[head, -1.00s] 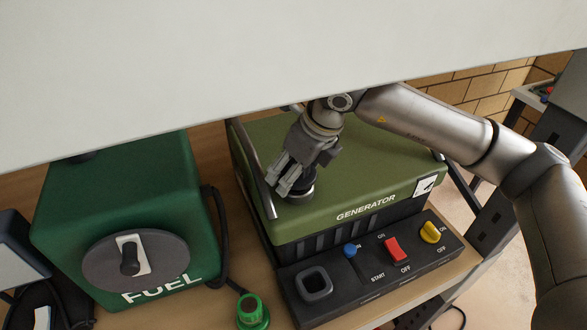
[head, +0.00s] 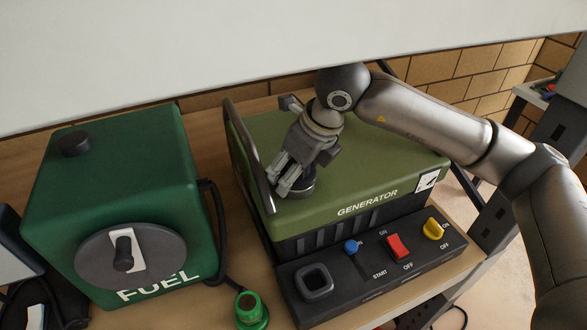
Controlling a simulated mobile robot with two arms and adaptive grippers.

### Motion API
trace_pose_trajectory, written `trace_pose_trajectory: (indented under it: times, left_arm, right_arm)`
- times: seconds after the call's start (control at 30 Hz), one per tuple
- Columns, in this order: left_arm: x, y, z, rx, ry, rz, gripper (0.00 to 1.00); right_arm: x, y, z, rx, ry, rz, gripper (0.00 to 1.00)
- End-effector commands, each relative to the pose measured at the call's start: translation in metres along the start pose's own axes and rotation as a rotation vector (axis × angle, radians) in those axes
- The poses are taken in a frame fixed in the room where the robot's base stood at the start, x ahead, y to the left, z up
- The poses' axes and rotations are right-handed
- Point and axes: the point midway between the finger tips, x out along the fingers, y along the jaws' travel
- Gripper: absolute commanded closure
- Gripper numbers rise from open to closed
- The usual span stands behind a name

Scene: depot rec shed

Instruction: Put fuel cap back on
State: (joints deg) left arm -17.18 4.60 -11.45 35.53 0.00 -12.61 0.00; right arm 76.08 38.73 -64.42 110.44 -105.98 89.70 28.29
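The green generator (head: 390,165) stands on the bench in the middle. A dark round fuel cap (head: 303,190) is at the front left of its top, partly hidden by my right gripper (head: 286,178). The gripper points down and left, with its fingers at the cap's left and upper side. I cannot tell whether the fingers are closed on the cap, or whether the cap is fully seated.
A green fuel can (head: 110,190) with a dark dial (head: 131,262) stands left of the generator. A dark handle bar (head: 250,155) rises beside my gripper. The generator's switch panel (head: 365,268) is in front. A pale overhead panel (head: 250,50) covers the top. A green round part (head: 251,310) lies at the front.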

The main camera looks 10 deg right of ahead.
Motion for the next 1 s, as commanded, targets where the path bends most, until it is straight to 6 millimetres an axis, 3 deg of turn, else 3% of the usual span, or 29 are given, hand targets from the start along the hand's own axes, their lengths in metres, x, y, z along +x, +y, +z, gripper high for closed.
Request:
trace_pose_trajectory:
  times: [0.17, 0.2, 0.37, 0.8, 1.0]
  left_arm:
    - [0.0, 0.0, 0.0, 0.0, 0.0, 0.0, 0.34]
    - [0.0, 0.0, 0.0, 0.0, 0.0, 0.0, 0.34]
    - [0.0, 0.0, 0.0, 0.0, 0.0, 0.0, 0.34]
    - [0.0, -0.001, 0.002, 0.0, -0.002, -0.002, 0.34]
    - [0.0, -0.001, 0.001, 0.0, -0.001, -0.001, 0.34]
  right_arm:
    - [-0.001, 0.001, 0.001, -0.001, -0.003, 0.001, 0.58]
    - [-0.001, 0.001, 0.001, -0.001, -0.003, 0.001, 0.29]
    - [-0.001, 0.001, 0.001, -0.002, -0.004, 0.002, 0.09]
    - [-0.001, 0.001, 0.0, -0.002, -0.001, 0.002, 0.08]
    - [-0.024, 0.0, 0.001, -0.001, -0.005, -0.001, 0.08]
